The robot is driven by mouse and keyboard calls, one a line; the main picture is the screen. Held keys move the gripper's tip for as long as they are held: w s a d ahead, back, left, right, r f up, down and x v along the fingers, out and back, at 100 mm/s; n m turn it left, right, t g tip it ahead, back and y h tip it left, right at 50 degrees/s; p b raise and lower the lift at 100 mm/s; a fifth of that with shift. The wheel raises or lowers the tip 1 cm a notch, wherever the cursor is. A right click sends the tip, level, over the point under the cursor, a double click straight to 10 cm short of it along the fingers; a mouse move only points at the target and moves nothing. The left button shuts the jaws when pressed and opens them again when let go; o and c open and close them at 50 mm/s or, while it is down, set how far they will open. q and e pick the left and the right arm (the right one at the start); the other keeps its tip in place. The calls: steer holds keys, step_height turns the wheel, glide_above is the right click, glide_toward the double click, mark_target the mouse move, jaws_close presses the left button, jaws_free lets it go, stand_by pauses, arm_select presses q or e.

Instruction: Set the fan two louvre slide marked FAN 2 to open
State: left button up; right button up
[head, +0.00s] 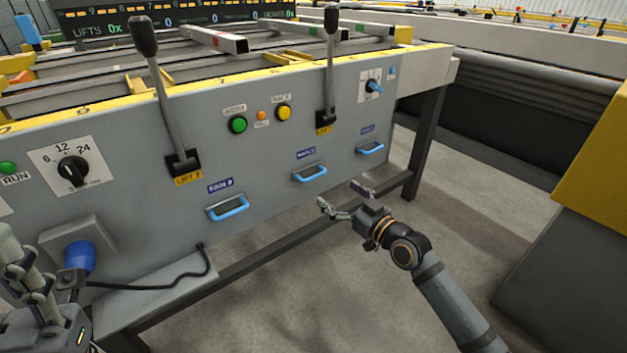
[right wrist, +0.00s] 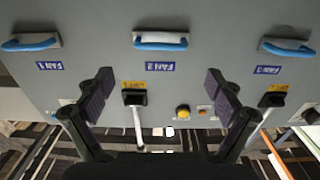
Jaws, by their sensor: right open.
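The FAN 2 louvre slide is the middle of three blue-handled slides low on the grey panel. Its handle (head: 310,173) sits just under its blue label plate (head: 306,153). In the right wrist view, turned upside down, the FAN 2 handle (right wrist: 161,41) is at top middle, its label (right wrist: 161,66) below it. I cannot tell its setting. My right gripper (head: 341,196) is open and empty, below and apart from the FAN 2 handle; its two fingers (right wrist: 165,90) spread in the wrist view. My left gripper (head: 38,285) is partly cut off at lower left; its opening is unclear.
Similar blue handles flank it, at left (head: 228,209) and right (head: 370,149). Two tall levers (head: 155,85) (head: 330,65) rise from the panel. A rotary knob (head: 73,171), blue plug (head: 78,256) and cable are at left.

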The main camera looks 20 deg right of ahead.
mark_target(315, 176)
steer(key=b+x, duration=0.4)
steer(key=x, duration=0.6)
steer(key=shift+f, duration=0.1)
